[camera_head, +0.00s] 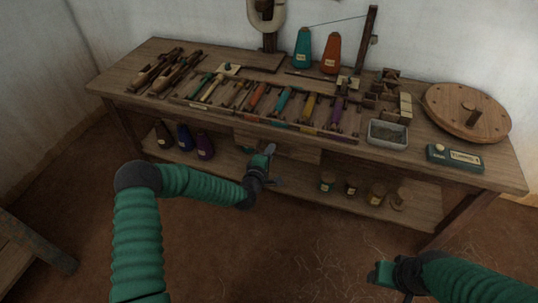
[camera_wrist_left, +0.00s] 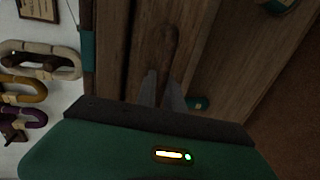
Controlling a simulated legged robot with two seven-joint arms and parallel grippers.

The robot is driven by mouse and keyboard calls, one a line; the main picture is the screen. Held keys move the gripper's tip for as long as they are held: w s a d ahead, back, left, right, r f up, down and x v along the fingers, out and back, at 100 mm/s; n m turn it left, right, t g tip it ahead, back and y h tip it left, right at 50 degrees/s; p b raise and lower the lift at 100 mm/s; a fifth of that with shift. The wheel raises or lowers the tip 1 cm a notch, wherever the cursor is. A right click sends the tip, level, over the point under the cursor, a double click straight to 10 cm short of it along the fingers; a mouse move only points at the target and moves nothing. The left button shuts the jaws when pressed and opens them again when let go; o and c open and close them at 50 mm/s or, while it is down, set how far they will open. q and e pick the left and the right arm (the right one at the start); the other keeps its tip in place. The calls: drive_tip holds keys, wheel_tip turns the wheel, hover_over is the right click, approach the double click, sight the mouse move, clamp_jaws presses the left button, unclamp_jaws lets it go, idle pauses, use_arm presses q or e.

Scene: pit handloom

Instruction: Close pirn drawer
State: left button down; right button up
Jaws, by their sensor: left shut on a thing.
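The pirn drawer (camera_head: 298,153) is a brown wooden front under the table's front edge, near the middle. My arm partly covers it, and I cannot tell how far it stands out. My left gripper (camera_head: 269,151) is at the drawer front. In the left wrist view its fingers (camera_wrist_left: 164,92) are shut on a dark wooden handle (camera_wrist_left: 169,45), which runs out from between them along the wooden face. My right gripper (camera_head: 381,272) is low at the right, over the floor and away from the table; its jaw opening is unclear.
The wooden table (camera_head: 462,177) carries a row of coloured pirns, two cones, a metal tray (camera_head: 388,134), a round wooden disc (camera_head: 467,110) and a green box (camera_head: 455,157). Bottles (camera_head: 204,146) and small jars (camera_head: 376,194) stand on the lower shelf. The floor in front is open.

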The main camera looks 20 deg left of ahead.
use_arm(q)
drive_tip(key=c, duration=1.8)
unclamp_jaws()
drive_tip(key=shift+c, duration=0.2)
drive_tip(key=o, duration=0.4)
drive_tip(key=shift+w+f, duration=0.2)
drive_tip(key=shift+r, duration=0.1)
drive_tip(key=shift+s+r, duration=0.15)
drive_tip(key=shift+s, duration=0.05)
drive_tip(key=p+v, duration=0.1)
drive_tip(key=v, duration=0.4)
drive_tip(key=p+v, duration=0.2)
drive_tip(key=v, duration=0.4)
drive_tip(key=p+v, duration=0.2)
drive_tip(key=v, duration=0.3)
drive_tip(key=shift+s+a+f, duration=0.1)
drive_tip(key=shift+s+f, duration=0.1)
drive_tip(key=shift+s, duration=0.1)
